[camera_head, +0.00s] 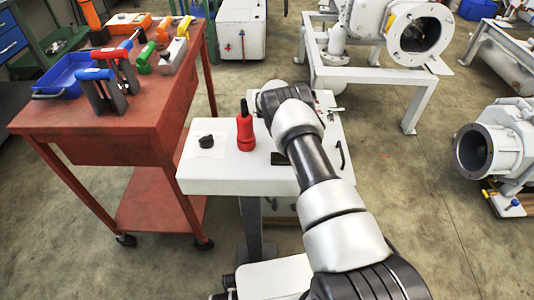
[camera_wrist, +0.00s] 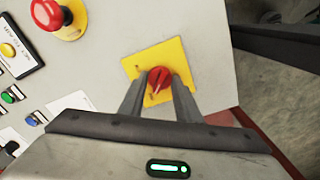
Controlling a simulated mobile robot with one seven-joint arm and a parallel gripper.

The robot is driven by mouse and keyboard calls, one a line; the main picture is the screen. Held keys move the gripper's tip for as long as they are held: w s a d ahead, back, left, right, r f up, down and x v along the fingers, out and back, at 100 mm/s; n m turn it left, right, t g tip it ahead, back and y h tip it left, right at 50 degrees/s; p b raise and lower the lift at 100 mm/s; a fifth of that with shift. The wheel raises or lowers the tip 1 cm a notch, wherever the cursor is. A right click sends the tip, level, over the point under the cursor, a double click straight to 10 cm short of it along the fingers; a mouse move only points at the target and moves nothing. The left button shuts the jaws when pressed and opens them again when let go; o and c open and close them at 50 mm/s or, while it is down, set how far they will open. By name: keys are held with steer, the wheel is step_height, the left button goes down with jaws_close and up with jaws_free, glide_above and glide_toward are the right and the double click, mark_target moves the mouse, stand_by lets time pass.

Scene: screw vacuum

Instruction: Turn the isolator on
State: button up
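The isolator is a red rotary knob (camera_wrist: 159,79) on a square yellow plate (camera_wrist: 180,52), fixed to a pale panel (camera_wrist: 105,65) in the wrist view. My gripper (camera_wrist: 160,80) has its two grey fingers spread, one on each side of the knob. The fingertips are at or very close to the knob, and I cannot tell whether they touch it. The knob's lower part is partly hidden between the fingers. In the head view my arm covers the gripper and the isolator.
In the head view a white cabinet (camera_head: 225,180) carries a red upright device (camera_head: 245,132).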

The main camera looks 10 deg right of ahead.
steer(key=shift+m, duration=0.3)
steer(key=m, duration=0.3)
steer(key=shift+m, duration=0.4)
steer(key=m, duration=0.9)
steer(key=shift+m, duration=2.3)
steer(key=o, duration=1.1)
steer(key=shift+c, duration=0.2)
steer(key=shift+r, duration=0.1)
